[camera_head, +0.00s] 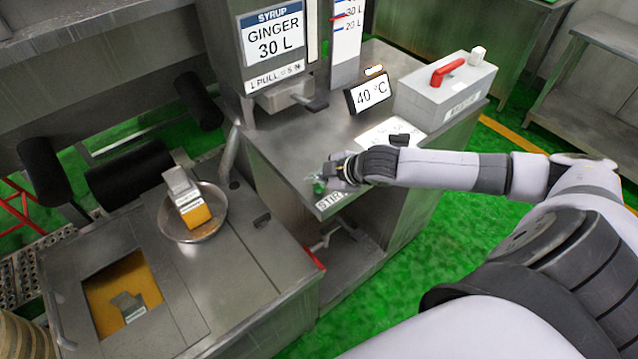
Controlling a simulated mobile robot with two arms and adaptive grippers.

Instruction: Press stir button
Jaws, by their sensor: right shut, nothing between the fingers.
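The stir button (319,187) is a small green button near the front edge of the steel counter (290,150), just above a label reading "STIR" (329,201). My right gripper (328,178) is shut and empty. Its fingertips are right at the button and partly cover it. I cannot tell whether they touch it or whether the button is pushed in. My left gripper is not in view.
A ginger syrup dispenser (277,45) stands behind the button. A "40 °C" display (369,93) and a grey box with a red handle (445,90) stand farther right. A metal bowl (192,228) sits on the lower machine at left.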

